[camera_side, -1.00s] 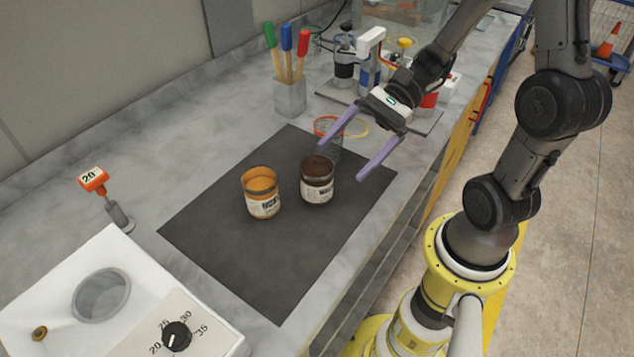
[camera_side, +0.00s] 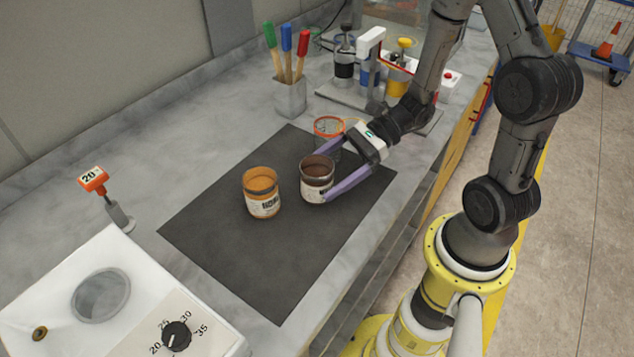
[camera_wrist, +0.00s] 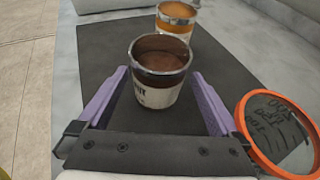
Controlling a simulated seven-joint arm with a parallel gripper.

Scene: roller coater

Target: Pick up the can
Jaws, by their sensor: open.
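A brown can (camera_side: 317,174) with a white label stands upright on the dark mat (camera_side: 240,235). An orange can (camera_side: 262,192) with a white label stands upright just left of it. My gripper (camera_side: 322,178) is open and low, with its purple fingers either side of the brown can. In the wrist view my gripper (camera_wrist: 158,95) shows a finger on each side of the brown can (camera_wrist: 158,75), with a visible gap at the right. The orange can (camera_wrist: 177,22) is beyond it.
A clear container with an orange-red rim (camera_side: 328,126) stands close behind my gripper; the rim shows at right in the wrist view (camera_wrist: 245,130). A holder with coloured-handled tools (camera_side: 290,97) stands at the back. The mat's front left part is clear.

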